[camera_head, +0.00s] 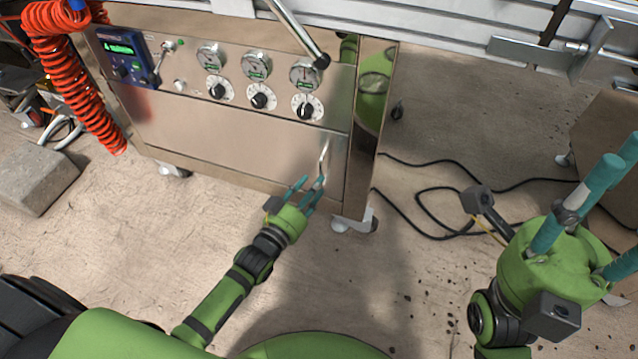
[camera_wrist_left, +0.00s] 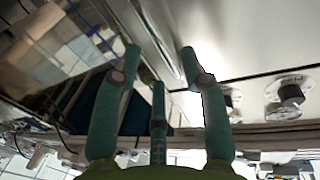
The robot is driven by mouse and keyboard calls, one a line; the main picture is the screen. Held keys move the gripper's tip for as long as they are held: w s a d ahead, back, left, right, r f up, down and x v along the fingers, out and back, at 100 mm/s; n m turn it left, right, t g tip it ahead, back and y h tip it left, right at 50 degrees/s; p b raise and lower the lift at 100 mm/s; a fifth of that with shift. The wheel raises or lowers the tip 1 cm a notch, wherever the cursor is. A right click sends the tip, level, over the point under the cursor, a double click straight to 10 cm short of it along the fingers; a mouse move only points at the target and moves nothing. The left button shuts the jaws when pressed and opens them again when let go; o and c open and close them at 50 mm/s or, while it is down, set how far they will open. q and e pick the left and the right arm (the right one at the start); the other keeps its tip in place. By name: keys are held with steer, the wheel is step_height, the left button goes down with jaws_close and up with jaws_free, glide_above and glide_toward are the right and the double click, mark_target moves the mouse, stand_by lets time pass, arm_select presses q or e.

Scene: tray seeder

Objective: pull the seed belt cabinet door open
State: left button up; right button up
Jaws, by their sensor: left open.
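The seed belt cabinet door (camera_head: 235,150) is the shiny steel panel below the dials; it looks closed, flush with the cabinet front. Its slim upright handle (camera_head: 323,158) is near the door's right edge. My left gripper (camera_head: 306,184) is open, its teal fingers just in front of the handle's lower end. In the left wrist view the handle (camera_wrist_left: 163,48) runs between the spread fingers (camera_wrist_left: 160,62); I cannot tell whether they touch it. My right gripper (camera_head: 592,190) is open and empty at the right, away from the cabinet.
Gauges and black knobs (camera_head: 260,100) and a blue control box (camera_head: 125,58) sit above the door. A red coiled hose (camera_head: 75,85) hangs at the left. A concrete block (camera_head: 38,178) lies on the floor. Black cables (camera_head: 440,190) run right of the caster. Floor before the door is bare.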

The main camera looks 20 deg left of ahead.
arm_select(q)
steer(key=b+x, duration=0.1)
steer(key=x, duration=0.2)
steer(key=shift+w+d, duration=0.1)
steer(key=shift+w, duration=0.2)
jaws_close()
